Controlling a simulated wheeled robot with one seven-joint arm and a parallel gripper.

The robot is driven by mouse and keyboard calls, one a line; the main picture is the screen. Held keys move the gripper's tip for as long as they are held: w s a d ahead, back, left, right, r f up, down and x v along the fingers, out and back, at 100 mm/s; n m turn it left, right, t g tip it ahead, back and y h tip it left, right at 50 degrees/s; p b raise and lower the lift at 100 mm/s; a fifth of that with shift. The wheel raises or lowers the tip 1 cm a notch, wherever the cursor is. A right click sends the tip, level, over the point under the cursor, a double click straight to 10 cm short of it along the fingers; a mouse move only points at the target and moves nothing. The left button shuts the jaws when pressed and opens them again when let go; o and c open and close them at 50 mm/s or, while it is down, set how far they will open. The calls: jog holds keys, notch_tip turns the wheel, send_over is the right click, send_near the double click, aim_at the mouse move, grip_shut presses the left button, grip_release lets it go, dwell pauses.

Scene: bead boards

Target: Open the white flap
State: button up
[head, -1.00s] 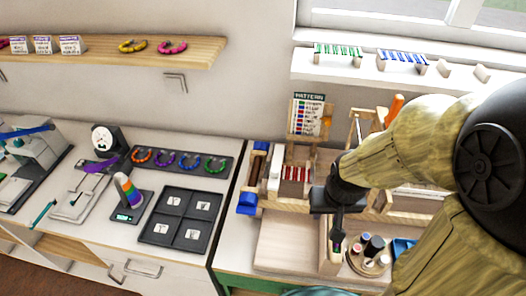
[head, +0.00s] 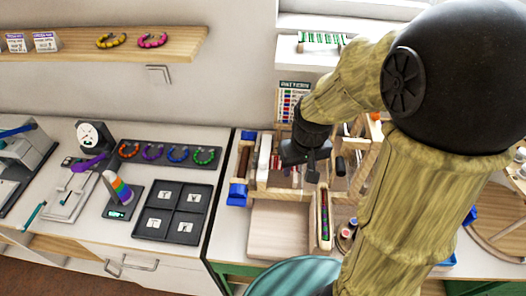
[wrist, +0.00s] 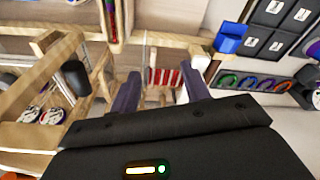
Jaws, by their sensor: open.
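A wooden frame (head: 283,193) stands on the right-hand bench. A narrow white piece (head: 265,155) stands upright at its left part; it may be the white flap, but I cannot tell for sure. My gripper (head: 303,176) is over the frame, just right of that piece, pointing down and partly hiding the frame's middle. In the wrist view my gripper (wrist: 160,88) has its two dark fingers apart with nothing held. Between and beyond them lies a red-and-white striped part (wrist: 163,77), with a white edge (wrist: 201,62) beside the right finger.
A wooden tray (head: 278,230) lies in front of the frame, with a narrow box of coloured beads (head: 324,215) at its right. A blue block (head: 237,194) is at the frame's left end. A dark four-part tray (head: 173,212) is on the left bench. A pattern card (head: 293,100) stands behind.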

aim_at(263, 160)
jog(key=w+a+r+n+g+p, duration=0.1)
jog(key=w+a+r+n+p, duration=0.4)
jog(key=w+a+r, duration=0.3)
jog(key=shift+w+r+g+p, duration=0.4)
jog(key=shift+w+r+p, duration=0.4)
jog(key=shift+w, duration=0.05)
jog(key=shift+s+a, duration=0.1)
notch_tip(263, 160, down, 17)
jog(key=p, duration=0.3)
jog(key=shift+f+p, duration=0.2)
jog(key=shift+p, duration=0.2)
grip_shut()
